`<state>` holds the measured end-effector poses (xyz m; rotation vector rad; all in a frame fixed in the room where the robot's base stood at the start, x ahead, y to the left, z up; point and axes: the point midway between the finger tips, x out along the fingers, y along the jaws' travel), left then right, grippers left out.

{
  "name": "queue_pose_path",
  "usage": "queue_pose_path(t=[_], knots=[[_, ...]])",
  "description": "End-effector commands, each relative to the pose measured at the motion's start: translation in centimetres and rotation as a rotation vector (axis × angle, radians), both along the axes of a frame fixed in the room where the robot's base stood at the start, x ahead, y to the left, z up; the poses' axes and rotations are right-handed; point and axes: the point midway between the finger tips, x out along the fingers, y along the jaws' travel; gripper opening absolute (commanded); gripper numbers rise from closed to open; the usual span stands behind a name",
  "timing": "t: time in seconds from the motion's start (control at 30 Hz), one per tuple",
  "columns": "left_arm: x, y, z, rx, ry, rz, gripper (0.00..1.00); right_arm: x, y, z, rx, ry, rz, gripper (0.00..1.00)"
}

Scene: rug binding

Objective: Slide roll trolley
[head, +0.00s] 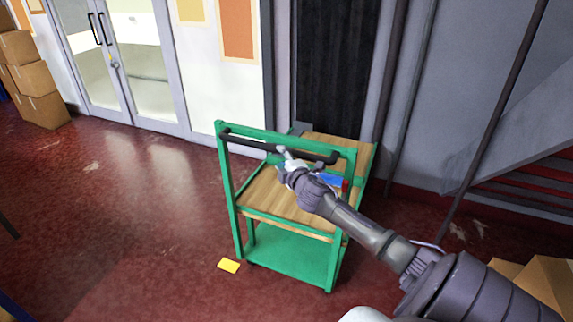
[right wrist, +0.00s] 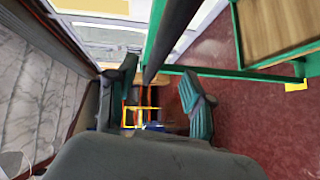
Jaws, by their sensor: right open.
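The trolley (head: 285,258) has a green frame, a wooden top shelf and a green lower shelf. It stands upright on the floor in the middle of the head view. A black handle bar (head: 255,142) runs across its near upper side. My right gripper (head: 283,157) is at this bar, right of its middle, and hides part of the shelf behind. In the right wrist view the open fingers (right wrist: 160,100) show with the black bar (right wrist: 172,42) reaching toward the gap between them. I cannot tell whether they touch it. My left gripper is not in view.
Small blue (head: 330,179) and red items lie on the trolley, partly hidden by my right arm. A yellow piece (head: 229,265) lies on the red floor at front left. Cardboard boxes (head: 40,108) stand far left, others (head: 545,282) at lower right. The floor left of the trolley is mostly clear.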

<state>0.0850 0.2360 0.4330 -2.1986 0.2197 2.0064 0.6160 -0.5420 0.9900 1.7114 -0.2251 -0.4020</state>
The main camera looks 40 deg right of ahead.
Motion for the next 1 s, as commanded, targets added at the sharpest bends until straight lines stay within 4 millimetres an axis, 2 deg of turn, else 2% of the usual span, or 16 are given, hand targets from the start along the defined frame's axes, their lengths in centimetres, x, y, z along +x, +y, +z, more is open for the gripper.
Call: queue_pose_path(t=[0.1, 0.3, 0.9, 1.0], knots=[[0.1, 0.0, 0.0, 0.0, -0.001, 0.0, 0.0, -1.8, 0.8, 0.2, 0.0, 0.001, 0.001, 0.52], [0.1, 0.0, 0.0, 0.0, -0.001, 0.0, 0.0, -3.2, 1.3, 0.5, 0.0, -0.001, 0.001, 0.52], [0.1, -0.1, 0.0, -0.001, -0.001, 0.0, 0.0, -3.4, 1.3, 0.5, 0.0, 0.0, 0.0, 0.52], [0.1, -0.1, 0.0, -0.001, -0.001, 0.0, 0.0, -3.6, 1.3, -0.8, 0.02, 0.016, -0.006, 0.52]])
